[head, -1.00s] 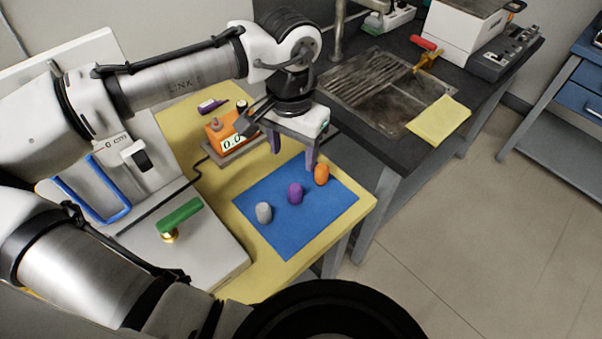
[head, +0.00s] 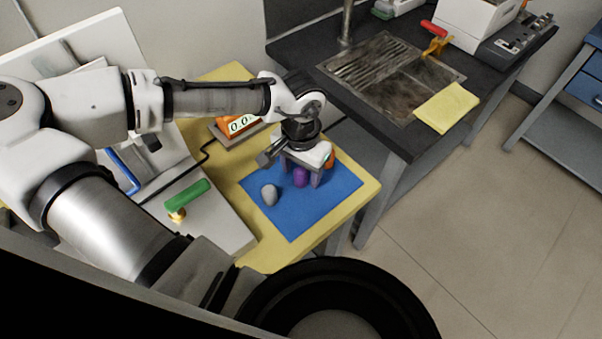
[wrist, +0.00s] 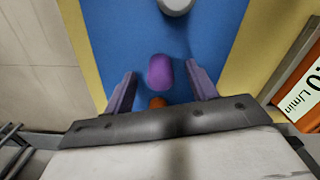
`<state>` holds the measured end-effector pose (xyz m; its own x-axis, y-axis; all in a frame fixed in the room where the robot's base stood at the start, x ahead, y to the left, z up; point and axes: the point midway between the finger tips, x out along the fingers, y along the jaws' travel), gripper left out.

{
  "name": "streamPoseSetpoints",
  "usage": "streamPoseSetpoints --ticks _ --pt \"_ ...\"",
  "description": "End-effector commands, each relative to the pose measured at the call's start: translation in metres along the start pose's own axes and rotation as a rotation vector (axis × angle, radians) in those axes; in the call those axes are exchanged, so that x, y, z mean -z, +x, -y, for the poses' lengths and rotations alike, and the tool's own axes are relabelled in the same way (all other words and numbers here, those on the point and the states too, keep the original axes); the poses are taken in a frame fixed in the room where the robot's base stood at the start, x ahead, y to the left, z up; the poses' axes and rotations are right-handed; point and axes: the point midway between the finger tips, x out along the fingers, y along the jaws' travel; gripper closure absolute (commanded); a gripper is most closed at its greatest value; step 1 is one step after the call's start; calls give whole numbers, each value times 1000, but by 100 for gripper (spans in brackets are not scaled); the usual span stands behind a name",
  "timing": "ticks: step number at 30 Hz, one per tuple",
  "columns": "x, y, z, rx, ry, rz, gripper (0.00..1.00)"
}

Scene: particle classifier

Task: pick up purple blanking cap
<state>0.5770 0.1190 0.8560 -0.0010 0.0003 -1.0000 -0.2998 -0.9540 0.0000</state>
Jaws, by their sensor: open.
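The purple blanking cap (head: 301,177) stands on the blue mat (head: 288,223), in the middle of a row of three caps. It also shows in the wrist view (wrist: 160,72), between and a little beyond my fingertips. My gripper (head: 304,178) is open over the mat around the purple cap, with one finger on either side in the wrist view (wrist: 161,78). There is a gap between the cap and each finger. In the head view my gripper partly hides the cap.
A grey cap (head: 269,194) stands to the left on the mat. An orange cap (head: 331,160) is close behind, partly hidden by my gripper. The orange meter (head: 240,124) sits at the back of the yellow table (head: 262,258). A green-handled valve (head: 187,194) is at the left.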

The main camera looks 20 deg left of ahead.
Motion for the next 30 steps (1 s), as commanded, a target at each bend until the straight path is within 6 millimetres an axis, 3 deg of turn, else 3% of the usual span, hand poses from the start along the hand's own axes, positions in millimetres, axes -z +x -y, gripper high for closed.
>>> streamPoseSetpoints --ticks 10,21,30 --pt "0 10 0 0 -1 -1 43" --pt "0 10 0 0 0 -1 90" --pt "0 9 0 0 0 -1 90"
